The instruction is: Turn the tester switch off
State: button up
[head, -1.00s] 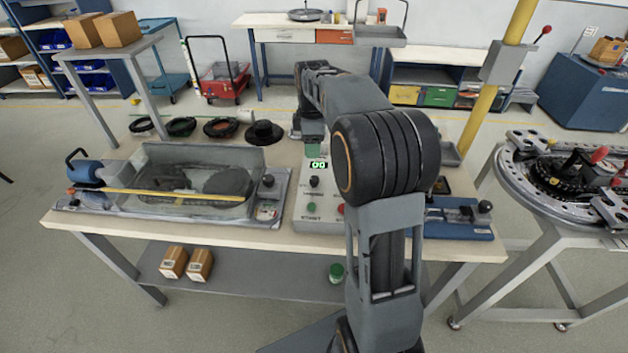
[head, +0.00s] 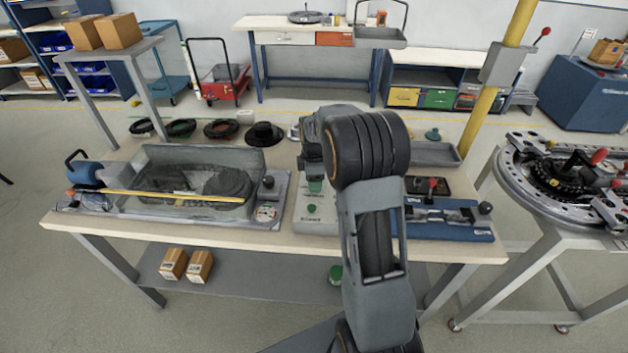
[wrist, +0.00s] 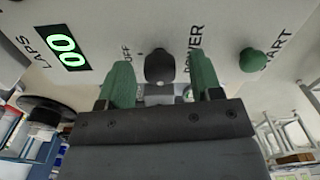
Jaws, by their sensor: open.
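The tester's pale control panel (wrist: 130,22) fills the top of the wrist view. Its black power switch knob (wrist: 160,68) sits beside the words OFF and POWER. My gripper (wrist: 161,80) is open, with one green finger on each side of the knob in the picture. I cannot tell if either finger touches it. In the head view, my gripper (head: 314,187) is over the tester box (head: 318,229), and my arm hides the switch and most of the panel. A green START button (wrist: 252,60) is to the right of the knob.
A green lit LAPS display (wrist: 63,47) shows 00. A grey tray fixture (head: 190,211) with a yellow bar stands left of the tester. A blue fixture (head: 450,228) with a red-knobbed lever stands to the right. Black rings lie behind on the bench (head: 180,234).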

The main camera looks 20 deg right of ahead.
jog(key=shift+f, duration=0.3)
jog(key=c, duration=0.9)
